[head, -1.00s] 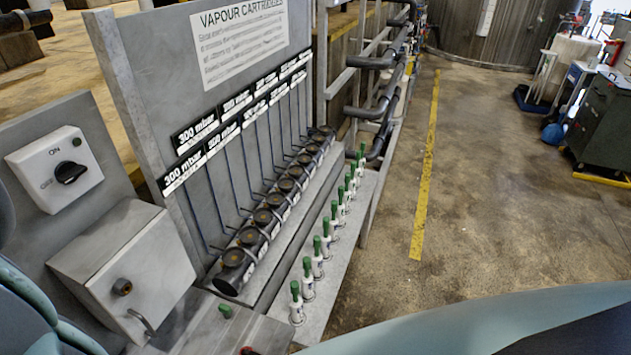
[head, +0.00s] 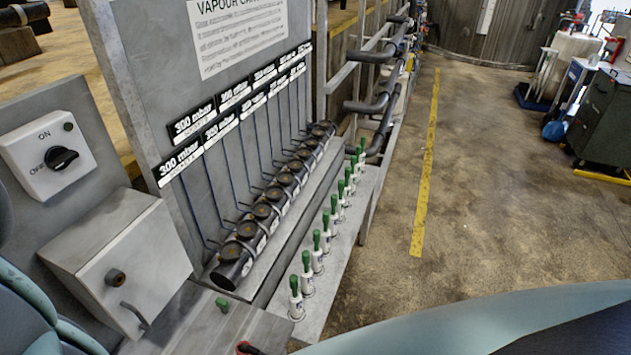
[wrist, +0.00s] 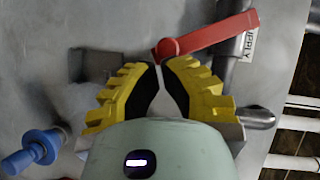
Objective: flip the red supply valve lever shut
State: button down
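The red supply valve lever (wrist: 208,36) shows at the top of the wrist view, lying aslant, with its rounded end at the lower left. A "SUPPLY" tag (wrist: 247,46) and a grey metal pipe (wrist: 240,72) are at its right end. My gripper (wrist: 160,66) has yellow fingers with black pads. Its tips are almost together, with a thin gap and nothing held between them. They are just below the lever's rounded end in the picture; whether they touch it I cannot tell.
A blue valve knob (wrist: 35,150) stands left of my gripper. White pipes (wrist: 295,125) run at the right.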

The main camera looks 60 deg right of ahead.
jog(key=shift+s+a+f+m+b, duration=0.1)
jog(key=shift+a+f+m+b, duration=0.25)
jog(key=shift+b, duration=0.85)
jog(key=a+m+b, duration=0.1)
jog(key=b, duration=0.2)
jog(key=a+f+m+t+y+b, duration=0.1)
jog(key=b, duration=0.3)
jog(key=a+m+y+b, duration=0.1)
jog(key=b, duration=0.3)
jog(key=shift+s+a+f+m+t, duration=0.15)
jog(key=shift+s+f+m+t, duration=0.15)
jog(key=shift+s+f, duration=0.1)
jog(key=shift+r, duration=0.1)
